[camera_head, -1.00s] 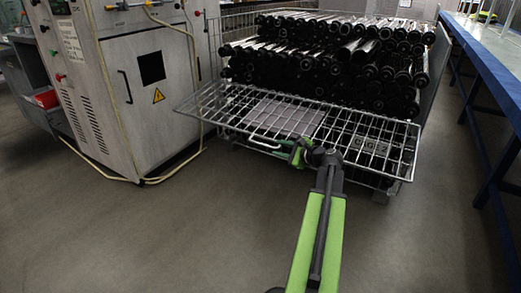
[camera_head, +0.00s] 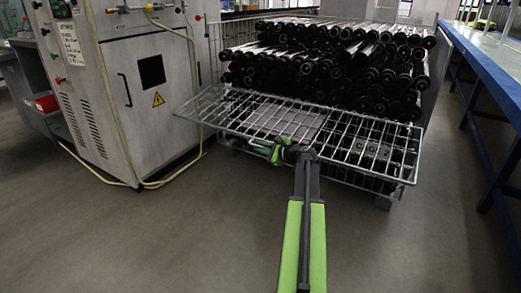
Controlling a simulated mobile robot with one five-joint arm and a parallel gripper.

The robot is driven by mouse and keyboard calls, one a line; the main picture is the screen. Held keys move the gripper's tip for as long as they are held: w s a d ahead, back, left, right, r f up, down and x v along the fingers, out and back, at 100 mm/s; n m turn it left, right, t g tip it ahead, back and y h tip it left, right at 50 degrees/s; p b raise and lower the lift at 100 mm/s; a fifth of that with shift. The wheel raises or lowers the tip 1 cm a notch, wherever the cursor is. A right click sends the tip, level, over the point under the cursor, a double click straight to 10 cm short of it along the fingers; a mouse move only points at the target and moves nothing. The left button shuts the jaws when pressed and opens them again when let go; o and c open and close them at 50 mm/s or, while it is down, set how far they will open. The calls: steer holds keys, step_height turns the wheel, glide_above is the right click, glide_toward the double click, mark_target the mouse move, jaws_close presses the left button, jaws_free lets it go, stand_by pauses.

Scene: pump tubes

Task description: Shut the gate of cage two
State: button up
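The cage (camera_head: 215,45) is a wire-mesh crate filled with stacked dark tubes (camera_head: 330,60). A plate at its lower right seems to carry a "2", seen through the mesh. Its gate (camera_head: 340,165) is a wire panel swung outward and down, sloping in front of the cage, so the cage front is open. A pale panel (camera_head: 285,122) shows at the gate's middle. My gripper (camera_head: 268,149) is at the gate's front edge, left of its middle, where the handle is. The gripper overlaps the handle; whether its fingers close on it is too small to tell.
A grey machine cabinet (camera_head: 150,110) with a looping hose (camera_head: 195,90) stands close on the left. A blue-edged bench (camera_head: 480,65) runs along the right. The floor (camera_head: 150,240) in front is clear.

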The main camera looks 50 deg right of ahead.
jaws_close()
stand_by(1.0)
steer(key=r+p, duration=0.5)
steer(key=p, duration=0.1)
steer(key=shift+s+a+r, duration=0.1)
steer(key=shift+a+r, duration=0.15)
steer(key=shift+r, duration=0.15)
steer(key=shift+f, duration=0.2)
steer(key=shift+o, duration=2.2)
jaws_free()
